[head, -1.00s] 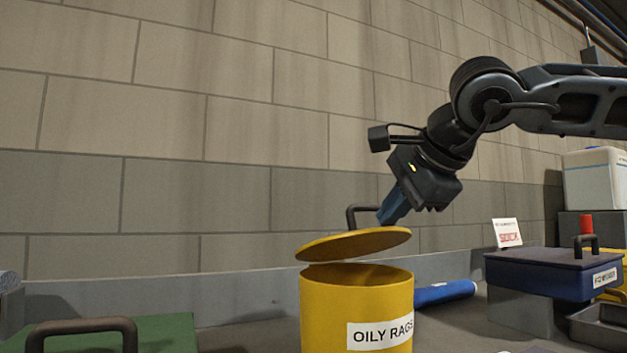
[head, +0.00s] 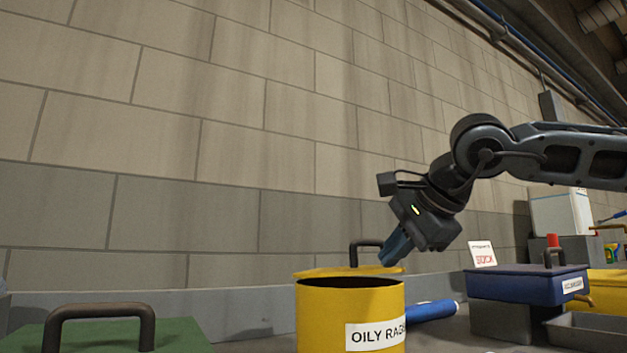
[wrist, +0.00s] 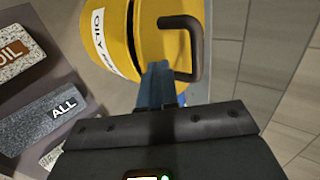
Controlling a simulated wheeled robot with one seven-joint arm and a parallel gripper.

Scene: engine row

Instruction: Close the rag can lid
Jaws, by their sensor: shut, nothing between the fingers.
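The yellow rag can (head: 322,322), labelled OILY RAGS, stands upright on the bench in the head view. Its yellow lid (head: 340,271) shows as a thin strip just above the rim, with a dark gap into the can below it. A dark handle (head: 354,247) stands on the lid. My gripper (head: 387,260) is shut and empty, pointing down at the lid's right side beside the handle. In the wrist view the blue fingers (wrist: 158,75) overlap the lid (wrist: 168,45) near the handle (wrist: 195,45). Whether the fingertips touch the lid is hard to tell.
A green box (head: 185,338) with a dark handle stands at front left. A blue roll (head: 432,312) lies right of the can. Further right are a blue box (head: 520,287) and a grey tray (head: 590,332). The block wall is behind.

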